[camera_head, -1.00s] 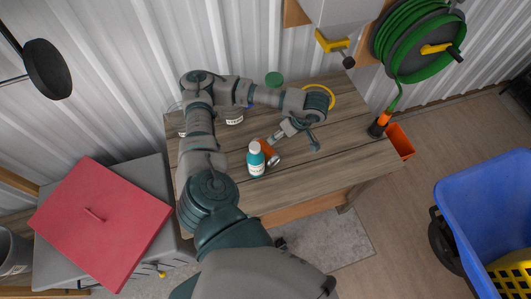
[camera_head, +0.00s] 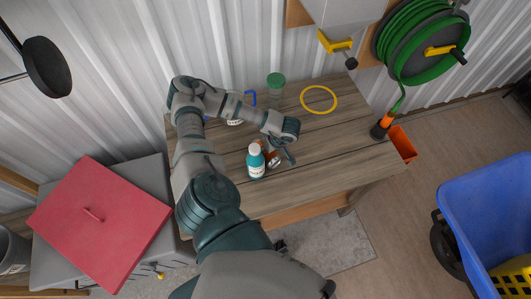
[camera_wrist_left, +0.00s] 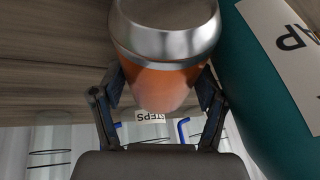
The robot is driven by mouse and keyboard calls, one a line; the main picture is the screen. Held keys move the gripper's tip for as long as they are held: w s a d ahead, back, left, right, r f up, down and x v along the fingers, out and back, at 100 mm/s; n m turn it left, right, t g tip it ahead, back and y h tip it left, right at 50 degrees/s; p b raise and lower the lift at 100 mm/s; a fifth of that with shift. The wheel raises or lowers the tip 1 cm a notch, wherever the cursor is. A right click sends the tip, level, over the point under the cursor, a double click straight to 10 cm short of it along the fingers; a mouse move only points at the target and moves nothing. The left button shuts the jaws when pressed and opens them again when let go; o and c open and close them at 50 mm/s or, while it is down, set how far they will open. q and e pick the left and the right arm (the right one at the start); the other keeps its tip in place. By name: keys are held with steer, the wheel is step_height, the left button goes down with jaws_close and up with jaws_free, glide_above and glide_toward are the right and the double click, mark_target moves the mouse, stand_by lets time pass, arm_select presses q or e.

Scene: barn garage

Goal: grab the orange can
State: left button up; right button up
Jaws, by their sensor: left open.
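The orange can (camera_wrist_left: 165,82) stands between the two fingers of my left gripper (camera_wrist_left: 160,95) in the left wrist view, its silver lid toward the camera. My left gripper is open, with a finger on either side of the can; I cannot tell whether they touch it. In the head view the can (camera_head: 271,158) shows partly, below my left gripper (camera_head: 280,152) and behind the teal bottle. My right gripper is not in view.
The teal bottle (camera_head: 256,163) with a white cap stands close beside the can; it also shows in the left wrist view (camera_wrist_left: 272,95). A green-lidded jar (camera_head: 275,92) and a yellow ring (camera_head: 319,100) are farther back on the wooden table (camera_head: 335,150). The table's right side is clear.

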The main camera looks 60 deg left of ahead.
arm_select(q)
steer(key=c, duration=0.5)
